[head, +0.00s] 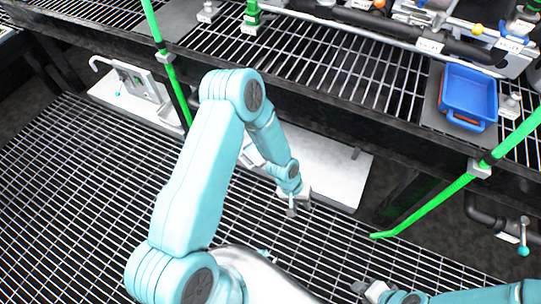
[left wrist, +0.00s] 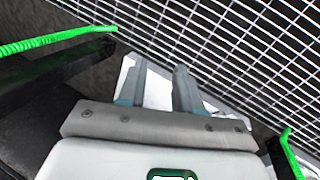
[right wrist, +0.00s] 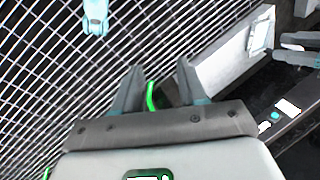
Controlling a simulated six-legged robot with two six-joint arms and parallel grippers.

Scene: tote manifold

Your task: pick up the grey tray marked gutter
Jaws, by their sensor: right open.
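No tray with a readable gutter marking shows in these views. A long pale grey slab (head: 325,172) lies low under the front edge of the bench; I cannot tell whether it is the tray. It also shows between the fingers in the left wrist view (left wrist: 157,92), and a pale slab (right wrist: 225,60) shows in the right wrist view. My left gripper (head: 292,206) is open and empty, in front of the slab in the head view; its fingers (left wrist: 158,85) are apart. My right gripper (head: 364,290) is open and empty at the bottom, its fingers (right wrist: 157,85) apart.
A blue tray (head: 468,92) sits on the slatted bench at the right, with an orange one partly under it. Green pipes (head: 505,147) cross the bench front. Black piping (head: 425,42) runs along the back. The grated floor (head: 75,185) is clear at left.

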